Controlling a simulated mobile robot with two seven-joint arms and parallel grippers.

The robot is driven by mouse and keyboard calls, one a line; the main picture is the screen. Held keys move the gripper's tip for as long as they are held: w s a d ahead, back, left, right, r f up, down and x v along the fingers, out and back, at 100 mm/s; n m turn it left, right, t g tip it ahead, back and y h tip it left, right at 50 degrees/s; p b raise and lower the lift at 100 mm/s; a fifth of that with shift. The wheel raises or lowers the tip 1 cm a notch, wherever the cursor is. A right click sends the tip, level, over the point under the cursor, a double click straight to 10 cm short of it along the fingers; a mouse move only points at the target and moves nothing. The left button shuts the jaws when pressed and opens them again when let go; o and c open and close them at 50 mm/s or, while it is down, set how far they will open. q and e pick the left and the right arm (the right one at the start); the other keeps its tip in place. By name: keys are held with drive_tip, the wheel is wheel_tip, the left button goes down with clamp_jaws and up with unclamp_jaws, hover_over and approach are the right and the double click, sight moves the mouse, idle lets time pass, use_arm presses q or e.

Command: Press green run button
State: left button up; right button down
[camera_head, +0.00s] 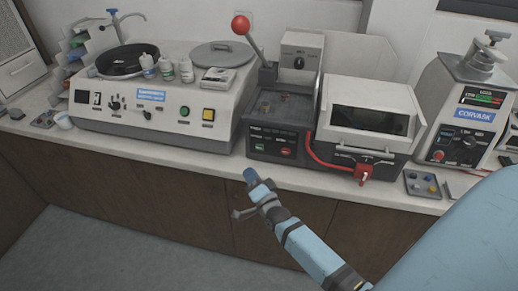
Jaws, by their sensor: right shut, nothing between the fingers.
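The black press unit (278,108) stands mid-counter, with a red-ball lever (241,26) on its left. Its front panel carries a small pale green button (259,147) at the left and a red one (286,152) at the right; their labels are too small to read. My right gripper (250,175) is shut and empty, its tip in front of and below the panel, near the counter's front edge. It appears apart from the buttons. My left gripper is out of view.
A polishing machine (130,125) with its own green and yellow buttons stands left. A white chamber (365,90) with a red cable and red lock (363,172) adjoins the press. A small button tray (422,187) and another machine (462,115) are at right.

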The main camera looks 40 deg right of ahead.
sight(260, 147)
drive_tip(key=w+d+b, duration=0.1)
drive_tip(key=w+d, duration=0.1)
drive_tip(key=w+d+b, duration=0.1)
drive_tip(key=w+d, duration=0.1)
drive_tip(key=d, duration=0.1)
drive_tip(key=shift+w+f, duration=0.1)
drive_tip(key=shift+w, duration=0.05)
drive_tip(key=shift+w+d, duration=0.35)
drive_tip(key=shift+d, duration=0.1)
idle(1.6)
drive_tip(key=shift+w+d+b, duration=0.25)
drive_tip(key=shift+d+b, duration=0.05)
drive_tip(key=shift+b, duration=0.05)
drive_tip(key=shift+w+d, duration=0.25)
drive_tip(key=shift+d, duration=0.05)
idle(0.7)
drive_tip(key=shift+s+a+p, duration=0.3)
drive_tip(key=shift+s+a, duration=0.25)
drive_tip(key=shift+a, duration=0.1)
idle(0.3)
